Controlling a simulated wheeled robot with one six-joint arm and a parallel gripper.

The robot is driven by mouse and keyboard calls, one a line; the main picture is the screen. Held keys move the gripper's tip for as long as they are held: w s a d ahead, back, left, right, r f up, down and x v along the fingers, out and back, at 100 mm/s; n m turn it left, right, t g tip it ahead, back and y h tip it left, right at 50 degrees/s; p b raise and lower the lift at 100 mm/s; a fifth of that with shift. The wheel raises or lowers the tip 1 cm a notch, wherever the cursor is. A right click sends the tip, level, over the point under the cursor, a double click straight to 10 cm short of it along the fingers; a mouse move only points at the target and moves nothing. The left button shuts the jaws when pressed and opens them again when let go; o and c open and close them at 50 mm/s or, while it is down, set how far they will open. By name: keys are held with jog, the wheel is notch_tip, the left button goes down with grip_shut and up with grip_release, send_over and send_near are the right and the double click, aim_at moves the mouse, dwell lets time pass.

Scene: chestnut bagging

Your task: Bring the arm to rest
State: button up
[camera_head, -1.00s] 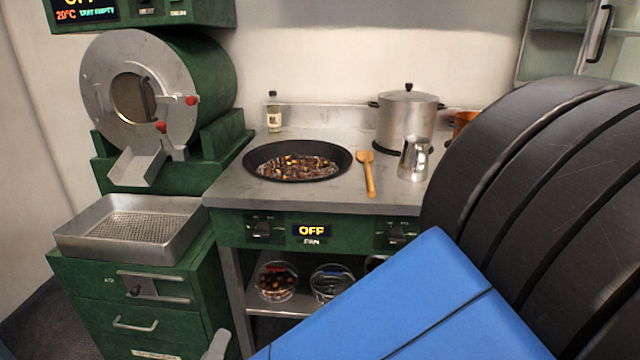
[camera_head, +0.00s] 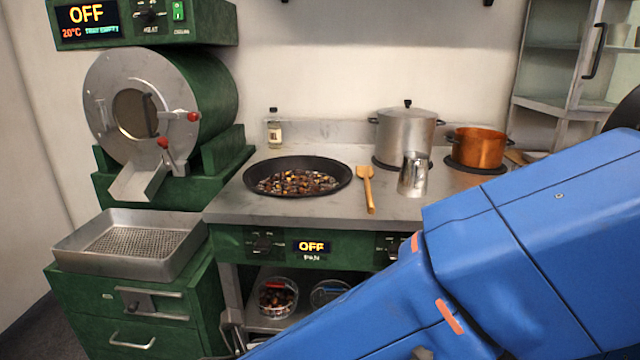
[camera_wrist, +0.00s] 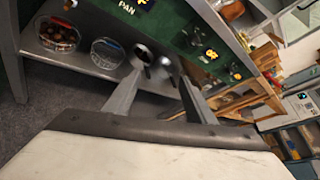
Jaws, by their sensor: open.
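My arm (camera_head: 545,235) crosses the lower right of the head view, its blue links slanting down to the left. My gripper (camera_wrist: 158,78) shows in the wrist view with its two grey fingers apart and nothing between them. It faces the front of the green stove and the shelf under it. In the head view only a small grey part of its end shows low by the stove's left leg; the rest is hidden or out of frame.
A black pan (camera_head: 258,189) of chestnuts sits on the stove, its display reading OFF. A roaster (camera_head: 190,100) and mesh tray (camera_head: 75,250) are left. Tubs (camera_head: 278,297) sit on the lower shelf.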

jog(key=w+d+f+m+g, duration=0.15)
jog(key=d+m+g, duration=0.55)
jog(key=d+m, duration=0.75)
jog(key=s+d+m+y, duration=0.3)
jog(key=d+m, duration=0.4)
jog(key=m, duration=0.4)
jog(key=s+d+r+m+y, duration=0.1)
jog(key=s+d+m+y, duration=0.3)
jog(key=d+m, duration=0.4)
jog(key=s+m, duration=0.1)
jog(key=m, duration=0.2)
jog(key=shift+r, duration=0.3)
jog(key=shift+s, duration=0.1)
